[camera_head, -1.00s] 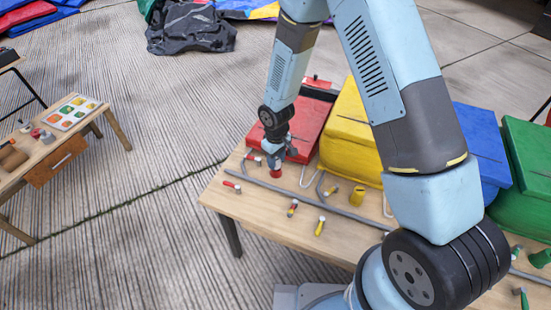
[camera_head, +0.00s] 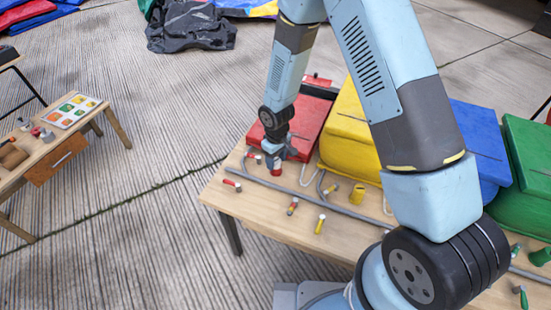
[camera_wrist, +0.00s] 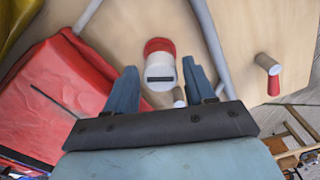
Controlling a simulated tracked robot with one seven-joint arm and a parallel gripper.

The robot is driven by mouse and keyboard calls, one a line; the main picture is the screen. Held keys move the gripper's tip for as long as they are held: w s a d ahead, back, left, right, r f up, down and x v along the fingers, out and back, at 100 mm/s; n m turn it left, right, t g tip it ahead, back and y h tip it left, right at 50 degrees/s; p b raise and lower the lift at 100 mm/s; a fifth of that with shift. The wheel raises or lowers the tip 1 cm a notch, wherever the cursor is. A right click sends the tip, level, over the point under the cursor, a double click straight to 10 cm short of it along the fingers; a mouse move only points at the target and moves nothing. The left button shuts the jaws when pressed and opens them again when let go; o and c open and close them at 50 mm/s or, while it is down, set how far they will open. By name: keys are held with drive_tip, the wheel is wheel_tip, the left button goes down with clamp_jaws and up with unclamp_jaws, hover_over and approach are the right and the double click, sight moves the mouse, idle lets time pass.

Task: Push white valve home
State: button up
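The white valve (camera_wrist: 160,73) is a short white cylinder with a dark slot across its face, on a red collar. In the wrist view it lies between the tips of my gripper (camera_wrist: 159,66). My gripper's two blue fingers stand open on either side, with a visible gap to each side of the valve. In the head view my gripper (camera_head: 275,160) points down over the red collar (camera_head: 275,172), near the table's left end. The white part is largely hidden there by the fingers. I cannot tell how deep the valve sits in the collar.
A grey pipe (camera_head: 325,203) runs along the wooden table. Small red-tipped (camera_head: 232,186) and yellow-handled (camera_head: 320,224) valves stand in front of it. Red (camera_head: 302,130), yellow (camera_head: 348,130), blue (camera_head: 482,150) and green (camera_head: 523,175) boxes stand behind. A side table (camera_head: 60,145) is at left.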

drive_tip(key=shift+o, duration=1.1)
wheel_tip(320, 180, up, 14)
drive_tip(key=shift+f, duration=0.15)
